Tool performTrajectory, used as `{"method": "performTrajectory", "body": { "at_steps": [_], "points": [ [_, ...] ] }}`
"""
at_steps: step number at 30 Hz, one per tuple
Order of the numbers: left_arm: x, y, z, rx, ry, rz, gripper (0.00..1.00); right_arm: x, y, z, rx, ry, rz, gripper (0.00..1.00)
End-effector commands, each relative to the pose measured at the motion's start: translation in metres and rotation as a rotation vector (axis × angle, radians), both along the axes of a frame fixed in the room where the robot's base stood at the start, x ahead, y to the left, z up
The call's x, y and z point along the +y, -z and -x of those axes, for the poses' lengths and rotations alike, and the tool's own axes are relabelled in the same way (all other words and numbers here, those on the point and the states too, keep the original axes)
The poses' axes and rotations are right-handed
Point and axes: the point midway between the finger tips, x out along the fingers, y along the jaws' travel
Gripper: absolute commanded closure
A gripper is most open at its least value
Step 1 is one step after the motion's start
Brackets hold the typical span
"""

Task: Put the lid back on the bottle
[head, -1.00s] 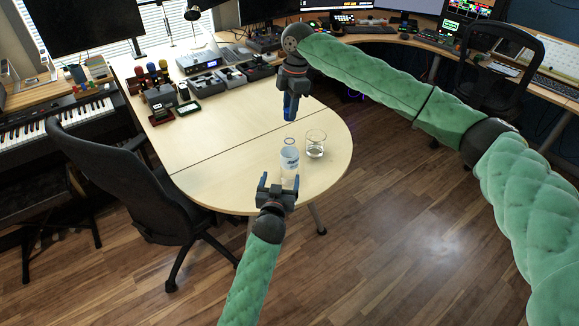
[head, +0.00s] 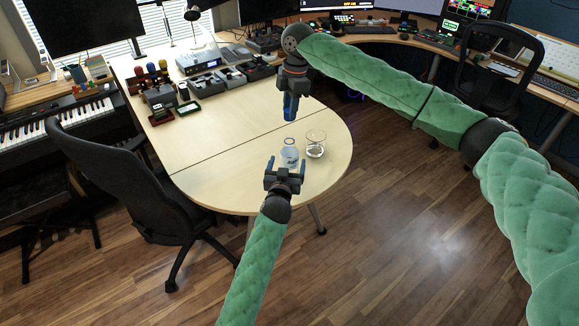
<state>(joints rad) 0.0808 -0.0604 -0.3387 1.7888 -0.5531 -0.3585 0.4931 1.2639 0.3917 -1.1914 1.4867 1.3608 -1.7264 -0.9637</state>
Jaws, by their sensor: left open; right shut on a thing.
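The clear bottle (head: 289,157) with blue print stands upright near the rounded end of the pale table. Its open mouth shows as a pale ring at the top. My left gripper (head: 286,163) is open, its fingers at the near side of the bottle, partly hiding its lower part. I cannot tell whether they touch it. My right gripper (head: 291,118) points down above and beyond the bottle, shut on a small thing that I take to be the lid. The lid itself is too small and hidden to make out clearly.
A clear drinking glass (head: 316,146) stands just right of the bottle. The table (head: 215,150) is bare to the left. Boxes and devices (head: 201,86) line its far edge. A black office chair (head: 125,180) is at the left side.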

Motion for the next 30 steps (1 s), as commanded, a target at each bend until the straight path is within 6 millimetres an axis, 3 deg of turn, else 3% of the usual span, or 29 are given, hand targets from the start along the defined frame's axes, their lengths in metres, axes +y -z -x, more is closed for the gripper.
{"method": "performTrajectory", "body": {
  "at_steps": [6,12,27,30],
  "points": [
    [-0.006,-0.001,-0.035,-0.001,0.0,-0.001,0.19,0.0,0.0,0.0,0.0,0.0,0.0,0.94],
    [-0.009,0.0,-0.057,0.001,0.0,0.001,0.19,0.0,0.0,0.0,0.0,0.0,0.0,0.94],
    [-0.011,0.0,-0.067,0.0,0.0,0.0,0.19,0.0,0.0,0.0,0.0,0.0,0.0,0.94],
    [-0.011,0.0,-0.067,0.0,0.0,0.0,0.36,0.0,0.0,0.0,0.0,0.0,0.0,0.94]
  ]
}}
